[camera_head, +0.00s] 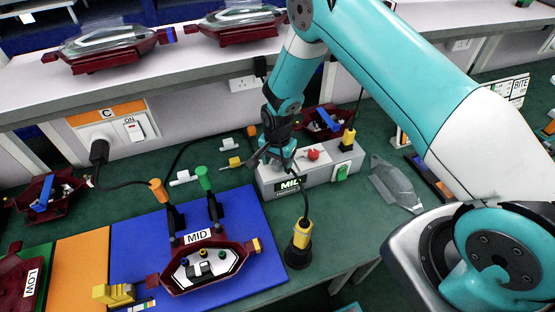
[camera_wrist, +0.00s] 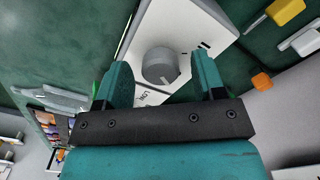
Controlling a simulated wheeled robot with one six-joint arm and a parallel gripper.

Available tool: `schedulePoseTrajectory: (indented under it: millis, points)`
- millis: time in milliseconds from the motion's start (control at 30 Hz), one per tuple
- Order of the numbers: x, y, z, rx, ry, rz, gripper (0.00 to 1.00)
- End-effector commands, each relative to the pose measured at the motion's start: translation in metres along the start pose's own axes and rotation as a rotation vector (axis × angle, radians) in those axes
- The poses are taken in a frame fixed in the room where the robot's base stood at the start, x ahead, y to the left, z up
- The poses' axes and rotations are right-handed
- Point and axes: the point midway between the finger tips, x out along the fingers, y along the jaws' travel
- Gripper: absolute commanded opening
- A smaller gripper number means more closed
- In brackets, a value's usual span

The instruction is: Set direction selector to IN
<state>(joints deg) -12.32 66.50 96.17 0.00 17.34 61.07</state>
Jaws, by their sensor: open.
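The direction selector is a round grey knob (camera_wrist: 158,65) on the white panel (camera_wrist: 170,22) of a control box, seen in the wrist view. A thin light line shows on the knob's lower side. Dark marks lie on the panel to its upper right, and partly hidden lettering lies at its lower left; I cannot read it surely. My gripper (camera_wrist: 160,70) is open, its two fingers apart on either side of the knob. Contact cannot be told. In the head view my gripper (camera_head: 272,158) is over the left end of the box (camera_head: 318,174) and hides the knob.
The box also carries a red button (camera_head: 313,154), a green switch (camera_head: 342,172) and a yellow plug (camera_head: 348,138). A maroon lamp housing (camera_head: 203,265) sits on the blue mat (camera_head: 135,240). A clear lens (camera_head: 392,184) lies right.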

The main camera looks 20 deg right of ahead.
Motion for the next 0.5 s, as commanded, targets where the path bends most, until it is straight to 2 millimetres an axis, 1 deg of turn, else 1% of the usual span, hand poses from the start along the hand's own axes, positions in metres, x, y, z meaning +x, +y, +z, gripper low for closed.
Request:
schedulePoseTrajectory:
  millis: [100, 133, 333, 367, 500]
  points:
    - [-0.0002, -0.0001, -0.0001, 0.0, 0.0, 0.0, 0.63]
    - [-0.0002, -0.0001, -0.0001, 0.0, 0.0, 0.0, 0.61]
    - [-0.0004, 0.0, -0.0001, 0.0, 0.0, 0.0, 0.15]
    - [-0.0004, 0.0, -0.0001, 0.0, 0.0, 0.0, 0.14]
    - [-0.0004, 0.0001, -0.0001, -0.003, 0.0, 0.0, 0.14]
